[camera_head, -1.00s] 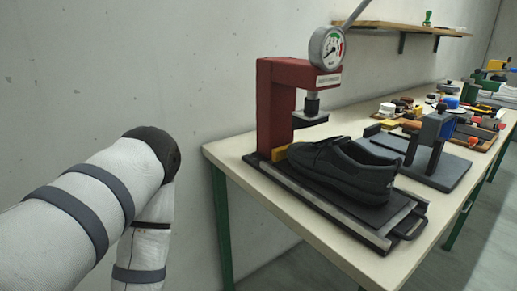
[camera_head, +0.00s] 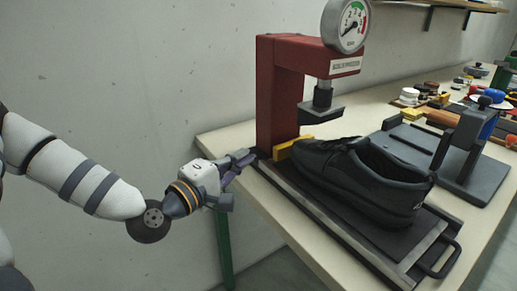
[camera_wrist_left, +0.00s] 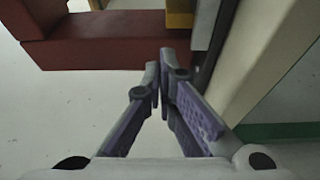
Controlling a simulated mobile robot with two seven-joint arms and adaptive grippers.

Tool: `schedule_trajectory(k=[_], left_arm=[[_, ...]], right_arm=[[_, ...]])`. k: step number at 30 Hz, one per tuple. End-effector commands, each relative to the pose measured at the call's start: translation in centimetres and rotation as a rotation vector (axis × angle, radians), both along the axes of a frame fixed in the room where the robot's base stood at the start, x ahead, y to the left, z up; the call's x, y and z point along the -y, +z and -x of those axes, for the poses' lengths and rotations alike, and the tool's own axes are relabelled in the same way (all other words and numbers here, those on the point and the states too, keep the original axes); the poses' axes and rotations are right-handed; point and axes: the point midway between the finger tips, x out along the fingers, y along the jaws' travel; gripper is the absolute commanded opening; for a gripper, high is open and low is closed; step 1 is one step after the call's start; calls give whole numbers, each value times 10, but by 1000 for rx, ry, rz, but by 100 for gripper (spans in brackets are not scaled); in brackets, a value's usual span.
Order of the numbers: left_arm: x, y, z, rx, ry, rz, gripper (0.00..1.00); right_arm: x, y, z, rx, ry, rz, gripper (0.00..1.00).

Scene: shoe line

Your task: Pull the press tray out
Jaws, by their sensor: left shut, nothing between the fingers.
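The press tray (camera_head: 421,246) is a dark flat plate with light rails and a black loop handle (camera_head: 440,261) at its front right end. A black shoe (camera_head: 365,181) stands on it, in front of the red press (camera_head: 278,95). My left gripper (camera_head: 248,157) is shut and empty at the table's left edge, by the foot of the press and the far end of the tray, away from the handle. In the left wrist view its fingertips (camera_wrist_left: 160,75) meet below the red press (camera_wrist_left: 110,38). My right gripper is not in view.
A gauge (camera_head: 346,24) tops the press, and a yellow block (camera_head: 293,146) sits at its foot. Several small items lie farther back. The floor before the table is clear.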

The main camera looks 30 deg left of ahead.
Motion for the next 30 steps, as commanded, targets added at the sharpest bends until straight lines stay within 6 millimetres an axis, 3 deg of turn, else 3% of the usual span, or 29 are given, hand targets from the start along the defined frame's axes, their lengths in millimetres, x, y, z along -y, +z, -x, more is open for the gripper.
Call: schedule_trajectory(k=[1,2,6,12,26,30], left_arm=[[2,-14,-11,-20,-3,-2,0],[2,-15,-17,-22,-3,-4,0],[3,-14,-46,-20,-4,-5,0],[5,-9,-74,-15,-3,-4,0],[7,-5,-82,-10,-4,-2,0],[35,-9,-84,-14,-11,-2,0]], right_arm=[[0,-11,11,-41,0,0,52],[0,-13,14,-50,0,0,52],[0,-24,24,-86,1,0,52],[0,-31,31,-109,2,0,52],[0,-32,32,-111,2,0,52],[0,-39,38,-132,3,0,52]])
